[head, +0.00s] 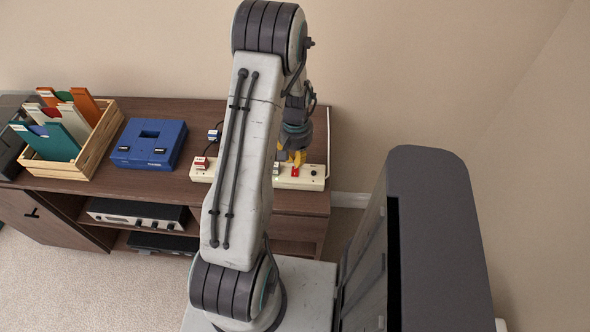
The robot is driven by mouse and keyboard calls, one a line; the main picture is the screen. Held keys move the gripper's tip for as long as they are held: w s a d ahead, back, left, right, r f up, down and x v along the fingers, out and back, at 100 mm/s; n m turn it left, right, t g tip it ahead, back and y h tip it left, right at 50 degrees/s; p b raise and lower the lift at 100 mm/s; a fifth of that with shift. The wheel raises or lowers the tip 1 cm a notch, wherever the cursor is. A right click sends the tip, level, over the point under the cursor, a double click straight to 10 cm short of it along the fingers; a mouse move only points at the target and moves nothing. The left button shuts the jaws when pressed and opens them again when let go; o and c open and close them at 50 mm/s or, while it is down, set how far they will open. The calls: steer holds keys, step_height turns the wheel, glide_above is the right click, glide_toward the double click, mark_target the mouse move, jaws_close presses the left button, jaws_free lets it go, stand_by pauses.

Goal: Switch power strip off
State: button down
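The cream power strip (312,179) lies on the top of the brown cabinet, near its right front edge. Its middle is hidden behind my arm. A red switch (295,172) shows on its right part, and a plug with red and white (201,162) sits at its left end. My gripper (292,158) points down over the right part of the strip, with yellow fingertips close to the red switch. I cannot tell whether the fingertips touch it, how far apart they are, or which way the switch is set.
The brown cabinet (170,114) stands against the wall. A blue device (149,144) and a wooden crate (101,137) with colored folders stand to the left on top. Black and silver devices (137,213) sit on the shelves below. Carpet (70,275) is free at the lower left.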

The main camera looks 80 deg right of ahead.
mark_target(295, 168)
steer(key=shift+f+b, duration=1.7)
steer(key=shift+f, duration=0.15)
stand_by(1.2)
steer(key=shift+r, duration=0.2)
steer(key=shift+r+p, duration=2.2)
steer(key=shift+r, duration=1.2)
